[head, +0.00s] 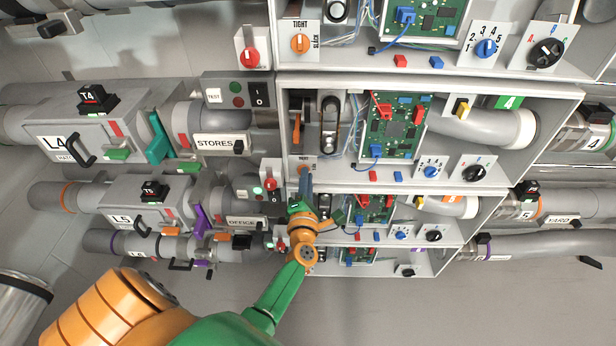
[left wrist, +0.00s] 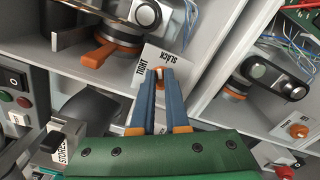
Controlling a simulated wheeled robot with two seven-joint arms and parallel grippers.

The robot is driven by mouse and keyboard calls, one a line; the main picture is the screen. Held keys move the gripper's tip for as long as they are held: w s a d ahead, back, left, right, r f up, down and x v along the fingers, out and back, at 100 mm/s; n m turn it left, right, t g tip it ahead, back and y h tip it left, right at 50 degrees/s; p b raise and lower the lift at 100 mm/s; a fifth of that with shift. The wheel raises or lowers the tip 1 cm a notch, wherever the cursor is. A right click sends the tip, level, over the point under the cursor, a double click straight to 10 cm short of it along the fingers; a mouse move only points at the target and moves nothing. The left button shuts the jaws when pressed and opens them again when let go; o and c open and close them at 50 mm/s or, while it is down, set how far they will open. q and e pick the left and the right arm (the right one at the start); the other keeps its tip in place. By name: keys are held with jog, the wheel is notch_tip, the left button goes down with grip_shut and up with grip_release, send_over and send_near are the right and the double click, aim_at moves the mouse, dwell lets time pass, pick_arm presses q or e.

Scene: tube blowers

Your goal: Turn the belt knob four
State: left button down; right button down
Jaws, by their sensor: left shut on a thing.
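The belt knob four (head: 304,168) is a small orange knob on a white plate marked TIGHT and SLACK, at the lower left of the bay marked 4. My right gripper is not in view.
Bay 4 also holds a green circuit board (head: 392,128), a blue dial (head: 431,171) and a black dial (head: 474,174). A similar orange knob (head: 300,44) sits in the bay above. The shelf of bay 5 (head: 400,190) lies close by the gripper.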

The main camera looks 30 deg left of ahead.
pick_arm(q)
jog(key=m, duration=0.3)
jog(key=r+m+p, duration=0.1)
jog(key=m, duration=0.1)
jog(key=shift+w+a+y, duration=0.1)
jog(key=shift+a+y, duration=0.2)
jog(key=shift+a, duration=0.05)
jog(key=shift+f+m, duration=0.1)
jog(key=shift+m, duration=0.3)
jog(key=c, duration=0.7)
grip_release()
jog(key=shift+c, duration=0.2)
jog(key=shift+s+r, duration=0.2)
jog(key=shift+s, duration=0.1)
jog(key=shift+f, duration=0.25)
jog(key=shift+f, duration=0.15)
